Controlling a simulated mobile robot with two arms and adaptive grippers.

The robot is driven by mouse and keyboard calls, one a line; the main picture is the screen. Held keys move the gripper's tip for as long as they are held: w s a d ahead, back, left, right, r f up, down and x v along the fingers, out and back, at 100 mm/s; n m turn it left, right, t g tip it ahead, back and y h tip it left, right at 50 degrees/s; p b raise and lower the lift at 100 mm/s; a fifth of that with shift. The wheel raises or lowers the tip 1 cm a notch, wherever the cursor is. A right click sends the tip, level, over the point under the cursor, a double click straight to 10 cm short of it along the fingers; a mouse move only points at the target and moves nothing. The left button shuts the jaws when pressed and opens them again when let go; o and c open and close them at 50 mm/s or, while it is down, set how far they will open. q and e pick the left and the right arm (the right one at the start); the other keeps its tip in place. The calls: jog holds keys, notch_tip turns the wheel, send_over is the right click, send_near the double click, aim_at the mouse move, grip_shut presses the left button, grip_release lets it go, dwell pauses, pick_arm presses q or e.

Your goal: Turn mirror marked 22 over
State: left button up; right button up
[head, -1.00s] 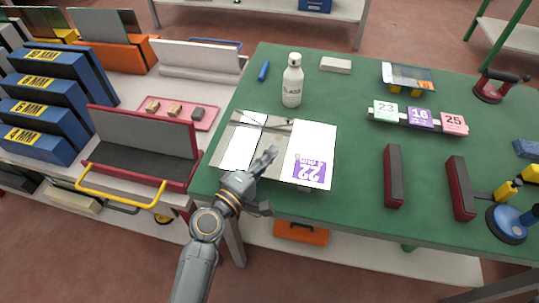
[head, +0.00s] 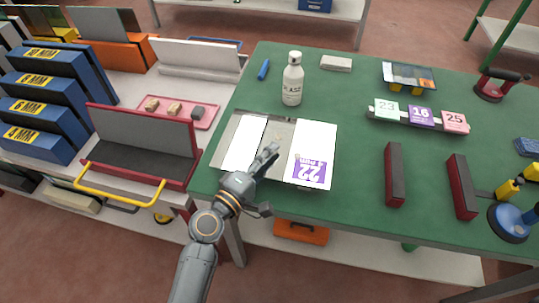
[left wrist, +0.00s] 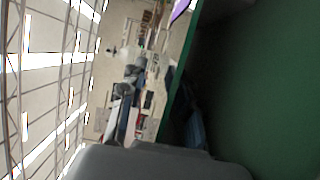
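The mirror marked 22 (head: 282,136) lies on the near left part of the green table, reflective face up. Its purple label (head: 309,170) sits at the near right corner, and the 22 reads upside down. Bright white reflections cover parts of the glass. My left gripper (head: 268,181) is open at the mirror's near edge, one finger over the glass and the other lower, in front of the edge. I cannot tell whether it touches. The left wrist view shows a reflected-looking room, with a bit of purple (left wrist: 180,9) at the top. My right gripper is not in view.
A white bottle (head: 292,84) stands behind the mirror. A red cradle (head: 188,181) stands left of the table.

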pick_arm(q)
jog(key=v, duration=1.2)
jog(key=shift+r, duration=0.1)
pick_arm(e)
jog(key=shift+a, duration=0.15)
